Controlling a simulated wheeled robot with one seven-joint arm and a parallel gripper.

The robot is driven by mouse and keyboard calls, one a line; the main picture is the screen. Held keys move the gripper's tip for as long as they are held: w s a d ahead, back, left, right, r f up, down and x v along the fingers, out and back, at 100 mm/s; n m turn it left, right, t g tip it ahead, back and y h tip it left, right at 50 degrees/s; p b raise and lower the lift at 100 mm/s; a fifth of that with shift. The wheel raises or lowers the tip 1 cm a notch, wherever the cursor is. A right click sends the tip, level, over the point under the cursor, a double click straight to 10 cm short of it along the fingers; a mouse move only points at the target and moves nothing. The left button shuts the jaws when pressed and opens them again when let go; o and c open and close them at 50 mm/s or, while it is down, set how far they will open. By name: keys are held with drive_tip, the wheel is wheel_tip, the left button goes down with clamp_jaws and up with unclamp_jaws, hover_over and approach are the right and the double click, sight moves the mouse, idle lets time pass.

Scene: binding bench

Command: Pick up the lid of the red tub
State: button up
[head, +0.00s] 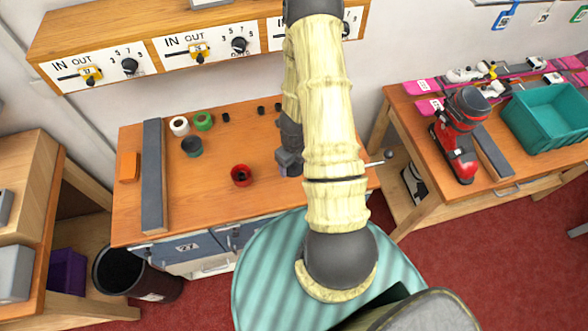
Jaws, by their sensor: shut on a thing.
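The red tub (241,175) is a small round red thing with a dark middle, on the orange-brown bench top. I cannot tell whether the dark part is its inside or something on it. My gripper (287,169) is low over the bench, to the right of the red tub and apart from it. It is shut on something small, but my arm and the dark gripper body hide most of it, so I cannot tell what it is. No separate red lid shows clearly.
Left of the red tub are a white roll-like thing (179,126), a green one (203,121) and a dark one (192,146). A long grey bar (153,175) lies at the left.

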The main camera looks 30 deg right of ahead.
drive_tip(key=shift+r+p, duration=0.3)
drive_tip(key=shift+r, duration=1.15)
